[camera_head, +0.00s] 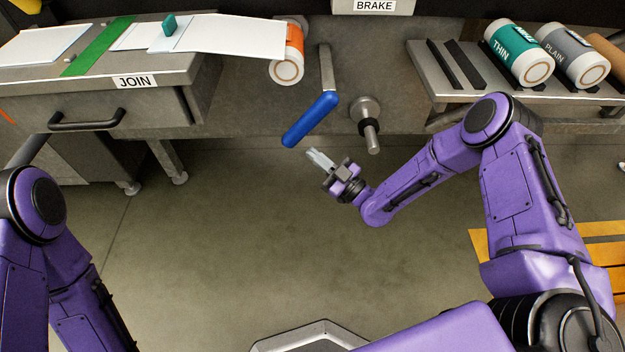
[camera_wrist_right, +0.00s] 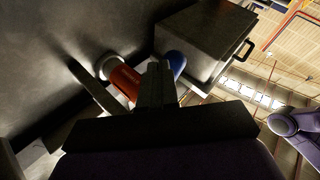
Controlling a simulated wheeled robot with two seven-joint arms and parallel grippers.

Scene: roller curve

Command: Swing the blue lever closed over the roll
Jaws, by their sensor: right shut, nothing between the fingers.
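The blue lever (camera_head: 311,120) hangs from a grey metal arm on the machine front, its handle slanting down to the left. It also shows in the right wrist view (camera_wrist_right: 176,62), partly hidden by my fingers. The roll (camera_head: 288,56), orange and white, sits to the upper left of the lever, with a white sheet running left from it; it shows orange-red in the right wrist view (camera_wrist_right: 125,80). My right gripper (camera_head: 318,158) is shut and empty, just below and right of the lever's lower end, apparently apart from it. My left gripper is not in view.
A grey knob with a peg (camera_head: 370,125) juts out right of the lever, close to my right gripper. A rack at the right holds a THIN roll (camera_head: 519,54) and a PLAIN roll (camera_head: 573,55). The JOIN bench (camera_head: 180,75) stands left. The floor below is clear.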

